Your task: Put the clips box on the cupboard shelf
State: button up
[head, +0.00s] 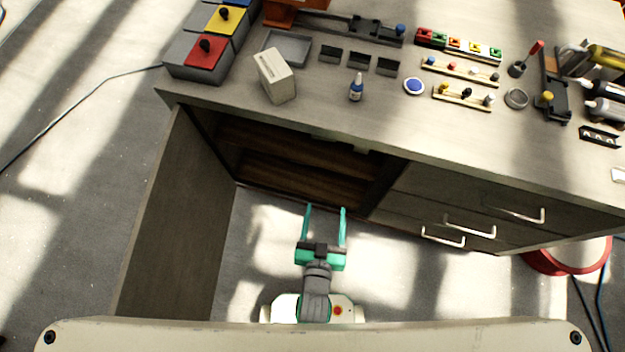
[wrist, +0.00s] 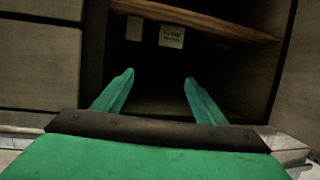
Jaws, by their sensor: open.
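A cream box (head: 276,75), likely the clips box, stands on the bench top near its front left edge; its label is too small to read. The cupboard below is open, and a wooden shelf (head: 300,178) shows in its dark inside. The shelf (wrist: 205,20) also crosses the top of the wrist view. My gripper (head: 325,210) is open and empty in front of the cupboard opening, below the bench top and well apart from the cream box. In the wrist view its green fingers (wrist: 158,77) point into the opening.
The open door (head: 180,215) stands at the left of the opening, drawers with handles (head: 470,230) at the right. A small bottle (head: 356,88), grey tray (head: 286,48) and black bins (head: 358,60) are near the box. Two pale labelled patches (wrist: 171,36) show inside the cupboard.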

jog(key=s+a+r+n+t+y, duration=0.1)
jog(key=s+a+r+y, duration=0.1)
jog(key=s+r, duration=0.9)
jog(key=shift+s+a+r+n, duration=0.15)
jog(key=shift+a+r+n, duration=0.15)
jog(key=shift+a+r, duration=0.55)
